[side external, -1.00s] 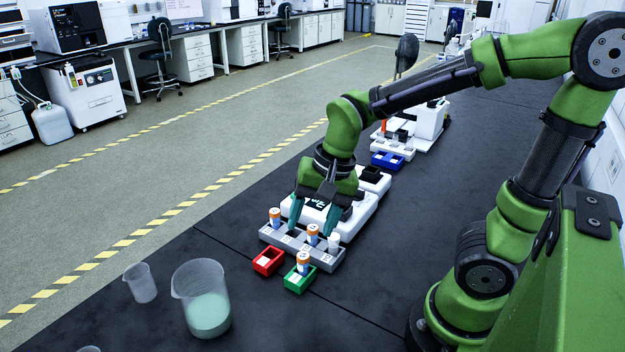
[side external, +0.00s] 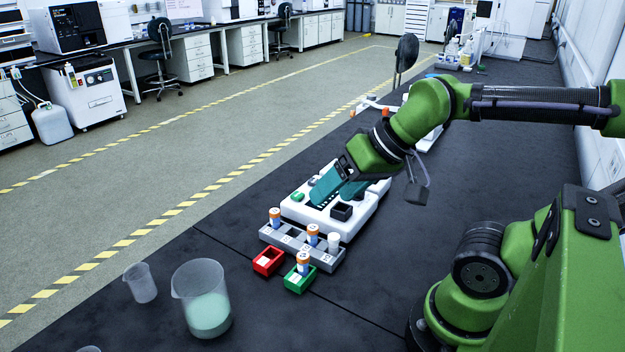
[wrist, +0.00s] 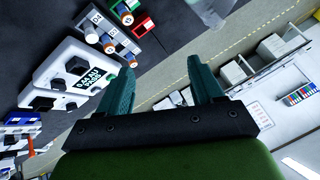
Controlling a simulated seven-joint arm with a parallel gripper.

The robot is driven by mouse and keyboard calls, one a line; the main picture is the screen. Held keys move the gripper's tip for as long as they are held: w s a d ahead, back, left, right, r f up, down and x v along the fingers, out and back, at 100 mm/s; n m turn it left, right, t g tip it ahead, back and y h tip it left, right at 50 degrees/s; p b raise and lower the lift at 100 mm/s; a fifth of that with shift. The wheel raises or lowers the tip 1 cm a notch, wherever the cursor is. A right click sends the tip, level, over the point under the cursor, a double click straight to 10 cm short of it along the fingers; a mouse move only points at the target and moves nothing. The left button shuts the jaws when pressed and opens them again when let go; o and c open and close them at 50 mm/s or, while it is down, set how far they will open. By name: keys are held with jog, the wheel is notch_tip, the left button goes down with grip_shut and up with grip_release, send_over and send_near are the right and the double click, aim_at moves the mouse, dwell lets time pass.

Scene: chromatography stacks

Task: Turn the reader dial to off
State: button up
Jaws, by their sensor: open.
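The white reader (side external: 362,212) stands on the dark bench in the middle of the side view, partly hidden by my gripper. A green button (side external: 298,197) is on the reader's left end. My gripper (side external: 330,197) is open and empty, tilted over the reader top. In the wrist view its fingers (wrist: 160,66) point past the reader, which lies left of them.
A grey rack (side external: 290,240) with orange-capped vials stands against the reader's front. A red bin (side external: 268,261) and a green bin (side external: 300,278) holding a vial sit before it. A beaker (side external: 205,300) and a smaller cup (side external: 140,283) stand front left. Bench right of the reader is clear.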

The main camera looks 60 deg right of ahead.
jog(key=shift+w+d+f+m+g+h, duration=0.4)
jog(key=shift+w+d+m+g, duration=1.5)
jog(key=shift+d, duration=2.8)
jog(key=shift+w+d+f+m+g+h, duration=0.4)
jog(key=shift+w+d+m, duration=0.85)
jog(key=shift+d+m, duration=2.5)
jog(key=shift+w+d+f+m+g+h, duration=0.35)
jog(key=shift+w+d+m+g, duration=1.15)
jog(key=shift+d, duration=4.2)
notch_tip(320, 180, down, 16)
jog(key=shift+w+f, duration=0.15)
jog(key=c, duration=1.1)
jog(key=shift+o, duration=0.2)
